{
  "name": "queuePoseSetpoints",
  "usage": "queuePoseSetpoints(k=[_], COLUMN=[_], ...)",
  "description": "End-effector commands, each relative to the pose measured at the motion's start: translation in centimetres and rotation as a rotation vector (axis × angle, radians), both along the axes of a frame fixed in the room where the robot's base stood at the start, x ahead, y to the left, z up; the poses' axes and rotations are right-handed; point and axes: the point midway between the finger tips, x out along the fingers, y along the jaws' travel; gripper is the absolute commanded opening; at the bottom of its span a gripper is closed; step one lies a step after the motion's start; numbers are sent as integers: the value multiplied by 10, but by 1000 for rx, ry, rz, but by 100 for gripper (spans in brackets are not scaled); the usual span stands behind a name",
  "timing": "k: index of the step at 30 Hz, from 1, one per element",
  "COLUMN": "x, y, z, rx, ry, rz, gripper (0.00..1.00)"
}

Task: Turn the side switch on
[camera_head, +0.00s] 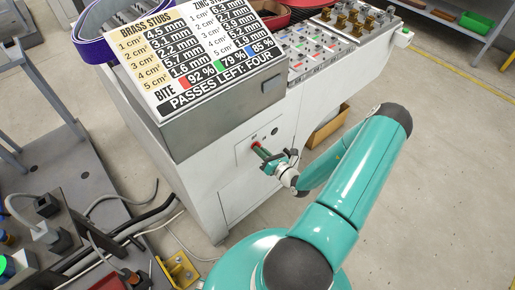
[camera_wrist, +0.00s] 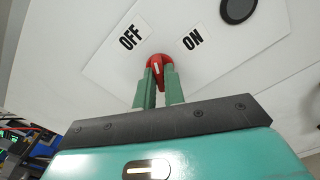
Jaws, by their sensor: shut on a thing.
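The side switch is a red knob (camera_wrist: 157,62) on a pale plate (camera_wrist: 215,50) on the side of the white cabinet. A black OFF label (camera_wrist: 131,37) is to its upper left and an ON label (camera_wrist: 193,40) to its upper right. My gripper (camera_wrist: 158,76) has its two green fingers closed on the knob's grip, one on each side. A small pale mark shows on the knob between the fingertips; I cannot tell for sure which label it favours. In the head view the red knob (camera_head: 255,145) shows just beyond my gripper (camera_head: 260,150).
A black round fitting (camera_wrist: 238,10) sits on the same plate, right of ON. In the head view, a sign board (camera_head: 205,55) tops the white cabinet (camera_head: 240,185). Bare floor (camera_head: 420,180) lies to the right.

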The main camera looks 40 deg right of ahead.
Motion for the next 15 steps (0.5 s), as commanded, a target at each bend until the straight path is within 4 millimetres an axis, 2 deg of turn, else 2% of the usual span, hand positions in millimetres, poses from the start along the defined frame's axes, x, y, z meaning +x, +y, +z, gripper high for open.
queuePoseSetpoints(k=[8, 15], x=[0, -1], y=[0, 0], z=[0, -1], rx=[16, 286], ry=[0, 9], rz=[0, -2], gripper=[0, 0])
